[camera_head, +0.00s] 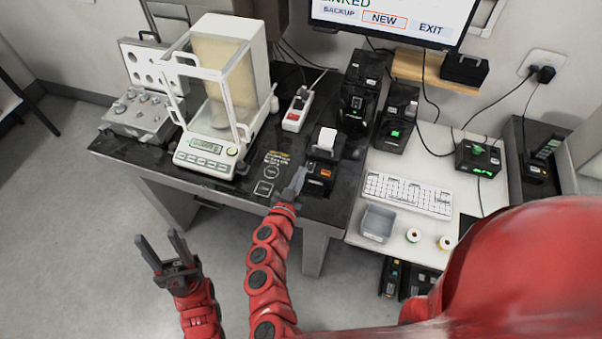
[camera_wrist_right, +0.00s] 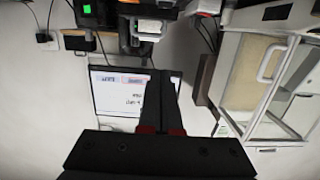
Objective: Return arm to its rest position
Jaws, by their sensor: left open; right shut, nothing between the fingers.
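My left gripper (camera_head: 160,252) is open and empty over the floor, in front of the dark weighing table (camera_head: 225,185). My right arm reaches up the middle of the head view. Its gripper (camera_head: 295,184) is shut and empty, seen edge-on beside a small black label printer (camera_head: 319,176) at the table's front right. I cannot tell whether it touches the printer. In the right wrist view the shut fingers (camera_wrist_right: 160,82) overlap the monitor (camera_wrist_right: 118,92), with nothing between them. The wrist picture is upside down.
A glass-walled balance (camera_head: 205,145) stands left of my right gripper, with a weight set (camera_head: 135,112) further left. A power strip (camera_head: 297,110) lies behind. A white side table (camera_head: 390,235) at right holds a keyboard (camera_head: 407,195) and grey bin (camera_head: 377,222). Floor at lower left is clear.

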